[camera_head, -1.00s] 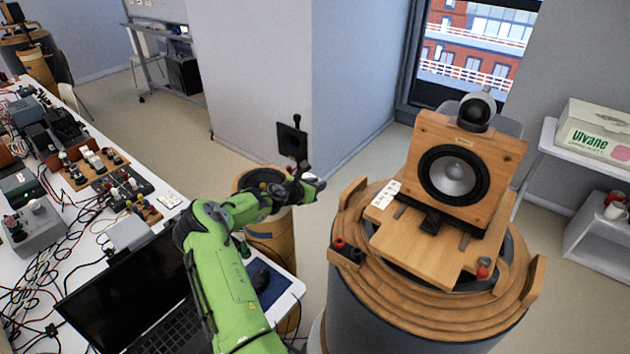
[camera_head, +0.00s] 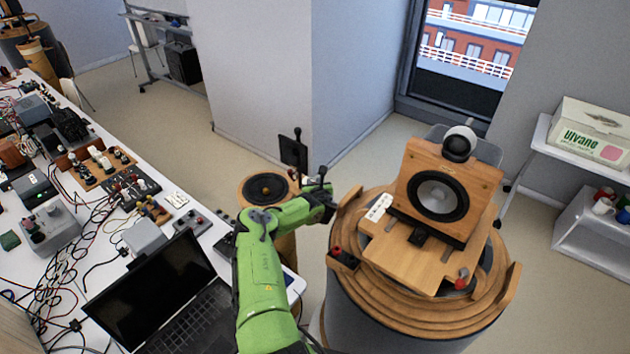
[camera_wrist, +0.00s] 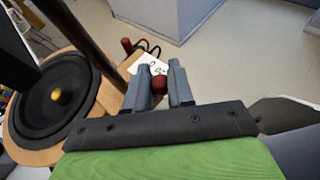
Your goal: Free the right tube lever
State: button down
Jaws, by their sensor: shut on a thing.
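The large grey tube (camera_head: 378,310) with a stepped wooden top stands at the right. A wooden board on it carries a speaker box (camera_head: 447,190). Red-topped pieces sit at the board's left edge (camera_head: 337,252) and right edge (camera_head: 461,274); I cannot tell which is the lever. My gripper (camera_head: 328,200), on the green arm, is just left of the tube's top rim. In the wrist view my gripper (camera_wrist: 164,85) has its two grey fingers close together, with a small red piece (camera_wrist: 159,83) between them. What it belongs to is hidden.
A small round stand with a dark speaker cone (camera_head: 268,188) is left of the tube, with a dark upright panel (camera_head: 293,147) behind. A bench at left holds a laptop (camera_head: 165,290), cables and devices. Open floor lies behind. A shelf with a white box (camera_head: 592,135) is at right.

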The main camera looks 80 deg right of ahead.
jog(key=shift+r+n+t, duration=0.15)
jog(key=shift+n+t, duration=0.15)
jog(key=shift+t, duration=0.1)
jog(key=c, duration=1.4)
grip_release()
jog(key=shift+w, duration=0.1)
jog(key=shift+o, duration=0.4)
jog(key=shift+d, duration=0.15)
jog(key=v, duration=1.5)
jog(key=shift+a, duration=0.3)
jog(key=shift+r, duration=0.15)
